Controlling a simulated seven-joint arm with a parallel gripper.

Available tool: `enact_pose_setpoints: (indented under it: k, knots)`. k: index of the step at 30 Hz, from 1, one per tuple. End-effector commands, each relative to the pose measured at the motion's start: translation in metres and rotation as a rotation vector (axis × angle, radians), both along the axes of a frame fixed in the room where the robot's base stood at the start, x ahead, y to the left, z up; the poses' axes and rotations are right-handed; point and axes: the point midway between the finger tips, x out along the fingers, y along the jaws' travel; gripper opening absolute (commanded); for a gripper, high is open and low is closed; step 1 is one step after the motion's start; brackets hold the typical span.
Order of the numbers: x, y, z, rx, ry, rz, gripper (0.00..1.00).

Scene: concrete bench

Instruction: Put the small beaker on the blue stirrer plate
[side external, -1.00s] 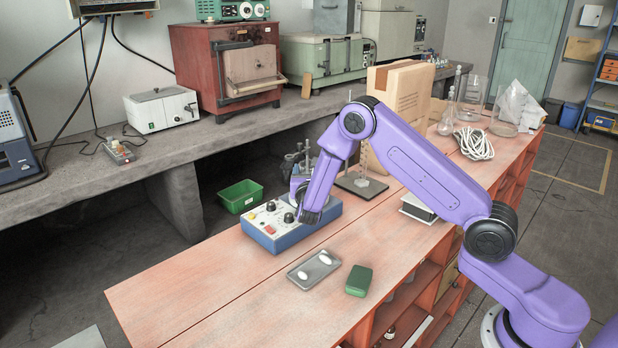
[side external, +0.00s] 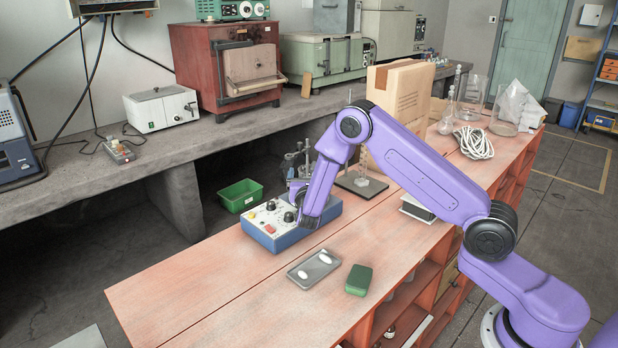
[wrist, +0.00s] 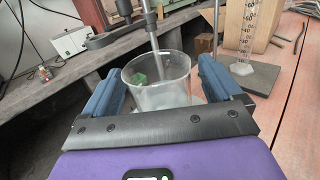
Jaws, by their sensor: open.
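The blue stirrer plate (side external: 290,228) is a blue box with a pale top bearing knobs and a red switch, on the wooden bench. In the wrist view a clear glass beaker (wrist: 165,97) stands upright between the fingers of my gripper (wrist: 160,90). The fingers are open, one on each side of it. A metal rod (wrist: 151,35) comes down from above to the beaker; I cannot tell whether it is inside or behind. In the side view my gripper (side external: 309,217) is at the blue plate, and the arm hides the beaker there.
A stand with a scaled column on a dark base (side external: 360,186) is just behind. A grey tray (side external: 313,269) and green block (side external: 358,280) lie in front. The bench's left end is clear.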

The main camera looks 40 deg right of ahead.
Motion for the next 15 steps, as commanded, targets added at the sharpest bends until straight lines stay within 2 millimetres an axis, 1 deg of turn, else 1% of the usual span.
enact_pose_setpoints:
  k: [5, 12, 15]
  knots:
    - [-0.017, 0.019, -0.001, -0.001, 0.003, 0.005, 0.92]
    - [-0.051, 0.054, 0.0, 0.0, 0.003, 0.006, 0.92]
    - [-0.064, 0.066, 0.0, -0.002, 0.002, 0.005, 0.92]
